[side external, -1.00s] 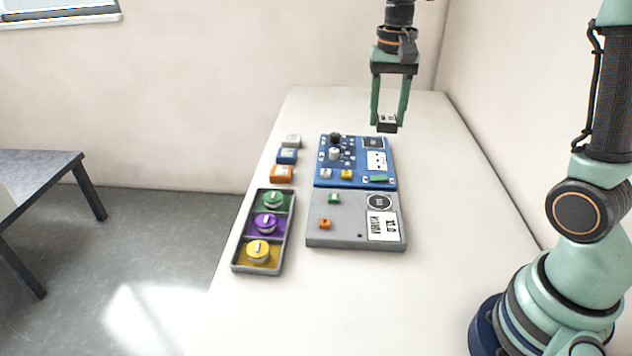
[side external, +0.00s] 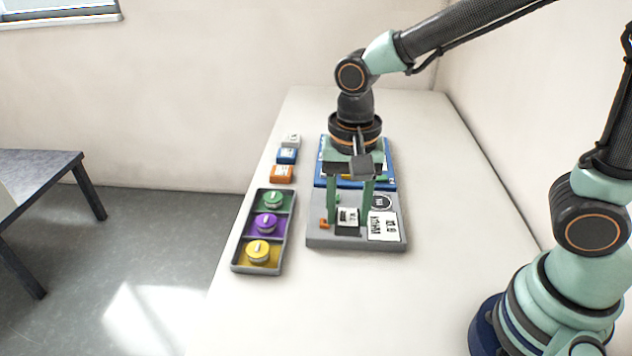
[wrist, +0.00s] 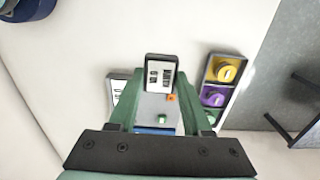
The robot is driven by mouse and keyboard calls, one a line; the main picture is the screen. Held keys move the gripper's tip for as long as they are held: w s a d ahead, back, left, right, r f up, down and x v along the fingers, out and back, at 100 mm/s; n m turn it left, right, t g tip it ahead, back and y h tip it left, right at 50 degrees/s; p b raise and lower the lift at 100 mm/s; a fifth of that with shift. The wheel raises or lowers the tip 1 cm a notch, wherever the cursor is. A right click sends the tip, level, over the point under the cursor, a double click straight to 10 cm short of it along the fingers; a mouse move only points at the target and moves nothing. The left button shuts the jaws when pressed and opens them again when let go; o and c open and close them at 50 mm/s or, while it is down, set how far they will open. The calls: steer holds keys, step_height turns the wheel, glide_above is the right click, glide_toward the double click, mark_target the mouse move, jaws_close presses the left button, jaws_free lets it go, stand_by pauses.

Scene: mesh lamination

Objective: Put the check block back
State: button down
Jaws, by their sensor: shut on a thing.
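The check block, a dark block with a white printed label (side external: 348,217), is held between the two green fingers of my gripper (side external: 349,212). In the wrist view the block (wrist: 161,74) sits upright between the fingertips, with its label facing the camera. In the side view the block appears over the front part of the grey panel (side external: 316,240); whether it touches the panel cannot be told. The grey panel also shows behind it in the wrist view, with a small orange piece (wrist: 171,98) and a green piece (wrist: 160,120).
The blue panel (side external: 324,176) lies behind the grey one, mostly hidden by my arm. A tray (side external: 238,262) with green, purple and yellow knobs stands to the left. Orange (side external: 281,174), blue (side external: 287,156) and pale blocks (side external: 291,140) lie beyond it.

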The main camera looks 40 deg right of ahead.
mark_target(342, 282)
step_height(342, 282, down, 15)
stand_by(0.5)
steer(key=shift+f, duration=0.15)
steer(key=shift+c, duration=1.7)
jaws_free()
step_height(342, 282, up, 12)
steer(key=shift+r, duration=0.2)
steer(key=s+d+r+n+t, duration=0.1)
steer(key=d+r+n+t, duration=0.4)
steer(key=d+r+n, duration=0.4)
steer(key=d+r, duration=0.3)
steer(key=shift+s+d+r+t, duration=0.2)
steer(key=shift+d+t, duration=0.1)
